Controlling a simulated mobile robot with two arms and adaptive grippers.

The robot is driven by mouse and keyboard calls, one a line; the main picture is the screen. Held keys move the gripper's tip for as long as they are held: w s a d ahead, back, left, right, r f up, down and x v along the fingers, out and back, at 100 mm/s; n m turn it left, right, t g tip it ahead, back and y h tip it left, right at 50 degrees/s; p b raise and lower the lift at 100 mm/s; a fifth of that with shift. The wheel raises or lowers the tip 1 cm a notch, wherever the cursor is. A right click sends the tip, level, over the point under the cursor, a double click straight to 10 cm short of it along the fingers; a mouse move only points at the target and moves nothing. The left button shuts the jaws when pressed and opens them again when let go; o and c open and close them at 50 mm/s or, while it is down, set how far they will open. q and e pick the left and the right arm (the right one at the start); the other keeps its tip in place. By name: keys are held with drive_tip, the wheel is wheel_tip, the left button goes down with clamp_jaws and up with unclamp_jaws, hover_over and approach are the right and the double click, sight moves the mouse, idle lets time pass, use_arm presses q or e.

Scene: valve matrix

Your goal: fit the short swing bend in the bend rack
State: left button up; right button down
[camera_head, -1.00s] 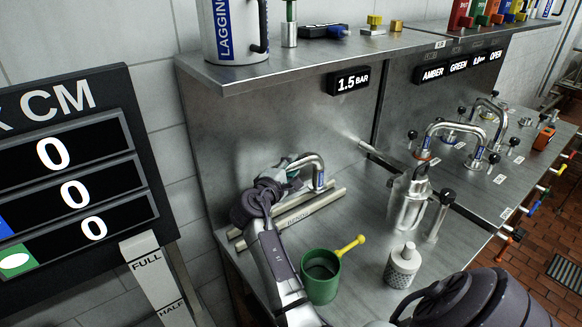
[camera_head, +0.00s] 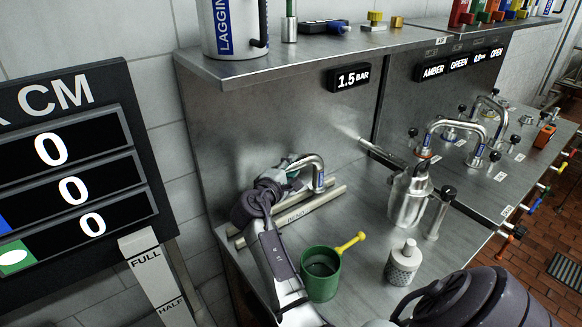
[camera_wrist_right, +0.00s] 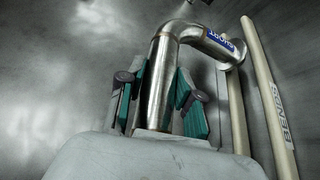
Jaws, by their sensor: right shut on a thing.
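The short swing bend is a shiny steel curved pipe (camera_head: 308,163) with a blue label. In the right wrist view the bend (camera_wrist_right: 200,38) shows the word SHORT. My right gripper (camera_head: 287,172) is shut on its straight leg, and the green finger pads (camera_wrist_right: 162,98) sit on both sides of the leg. The bend rack is a pair of pale rails (camera_head: 312,207) marked BENDS on the bench. The bend's free end appears over or beside the rails in the head view; I cannot tell whether it touches them. My left gripper is not in view.
A green cup (camera_head: 320,276) with a yellow-handled tool stands in front of the rack. A white perforated bottle (camera_head: 402,264) and a steel vessel (camera_head: 409,197) are to the right. Another bend (camera_head: 452,127) sits on the valve panel. A shelf (camera_head: 310,54) overhangs behind.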

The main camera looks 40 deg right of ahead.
drive_tip(key=shift+f+b, duration=0.75)
drive_tip(key=shift+f, duration=0.25)
drive_tip(key=c, duration=0.7)
unclamp_jaws()
drive_tip(key=shift+c, duration=0.2)
drive_tip(key=shift+o, duration=0.2)
drive_tip(key=shift+a+f, duration=0.1)
drive_tip(key=v, duration=0.7)
drive_tip(key=shift+s+a, duration=0.15)
drive_tip(key=shift+r, duration=0.3)
wheel_tip(320, 180, up, 8)
drive_tip(key=p, duration=0.7)
